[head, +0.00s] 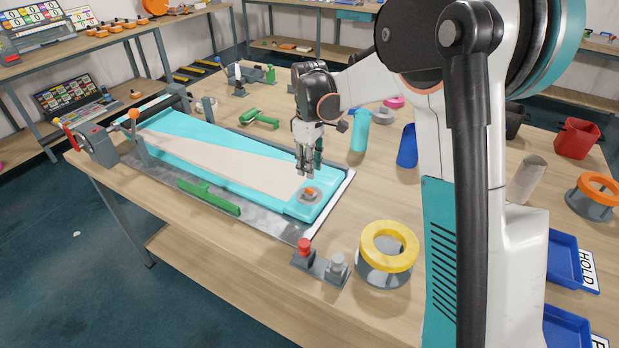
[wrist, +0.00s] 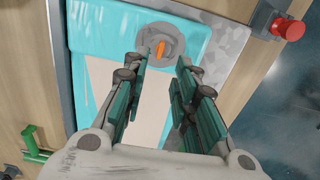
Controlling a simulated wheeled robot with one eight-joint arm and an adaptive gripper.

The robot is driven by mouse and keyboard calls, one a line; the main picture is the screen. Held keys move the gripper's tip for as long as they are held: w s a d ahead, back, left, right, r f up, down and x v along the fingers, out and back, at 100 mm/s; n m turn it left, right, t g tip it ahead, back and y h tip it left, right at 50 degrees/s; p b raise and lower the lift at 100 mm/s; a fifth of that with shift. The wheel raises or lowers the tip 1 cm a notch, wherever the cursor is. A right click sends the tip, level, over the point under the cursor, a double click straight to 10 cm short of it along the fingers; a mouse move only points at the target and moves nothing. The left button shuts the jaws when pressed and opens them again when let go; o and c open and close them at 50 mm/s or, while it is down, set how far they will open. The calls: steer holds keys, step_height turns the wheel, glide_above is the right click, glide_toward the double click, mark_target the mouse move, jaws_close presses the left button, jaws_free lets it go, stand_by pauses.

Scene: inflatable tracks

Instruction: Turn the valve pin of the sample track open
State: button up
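The sample track (head: 215,160) lies flat on the table in a grey metal tray, teal with a beige middle strip. The valve pin (head: 311,191) is a small orange piece on a round grey seat at the track's near right end. In the wrist view the orange pin (wrist: 161,51) shows beyond my fingertips at the top middle. My gripper (head: 309,170) hangs above the track close to the valve, pointing down. In the wrist view its green-padded fingers (wrist: 163,60) are spread apart with nothing between them.
A red knob (head: 304,246) and a grey knob stand on a small base in front of the tray. A yellow ring (head: 389,247) on a grey stand is to their right. Green clamps (head: 208,197) lie at the track's sides. A teal cup (head: 360,131) and a blue cup (head: 407,146) stand behind.

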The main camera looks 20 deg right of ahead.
steer(key=shift+r, duration=2.25)
steer(key=shift+r, duration=0.1)
steer(key=s+r+m+t, duration=0.2)
steer(key=s+r, duration=0.2)
steer(key=s, duration=0.4)
steer(key=s+r+m+t, duration=0.25)
steer(key=s+r, duration=0.25)
steer(key=s, duration=0.3)
steer(key=s+f+m+t, duration=0.1)
steer(key=s+f+m, duration=0.1)
steer(key=s, duration=0.5)
steer(key=s+f+m+t, duration=0.1)
steer(key=s+m, duration=0.1)
steer(key=s, duration=0.5)
steer(key=shift+d+f+m+t, duration=0.25)
steer(key=shift+f+m+t, duration=0.1)
steer(key=shift+f, duration=0.05)
